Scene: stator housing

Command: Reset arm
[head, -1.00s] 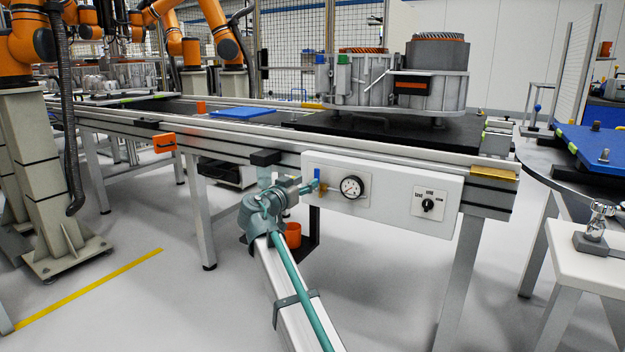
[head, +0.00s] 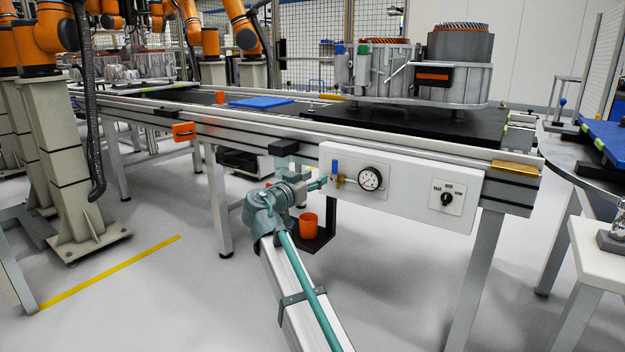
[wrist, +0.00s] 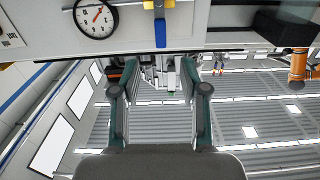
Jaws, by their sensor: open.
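My gripper (head: 321,184) has teal fingers and is in front of the left end of the white panel (head: 408,200), just left of the brass valve with its blue lever (head: 335,167). In the wrist view the two fingers of my gripper (wrist: 160,80) are spread apart with nothing between them. That view looks upside down. There the valve with the blue lever (wrist: 160,33) is at the top, beyond the fingertips and apart from them. The lever stands in line with the valve's upright direction in the head view.
A round gauge (head: 370,178) and a rotary switch (head: 447,199) are on the panel. An orange cup (head: 308,225) stands on a dark shelf below my gripper. The stator housing (head: 430,80) is on the conveyor above.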

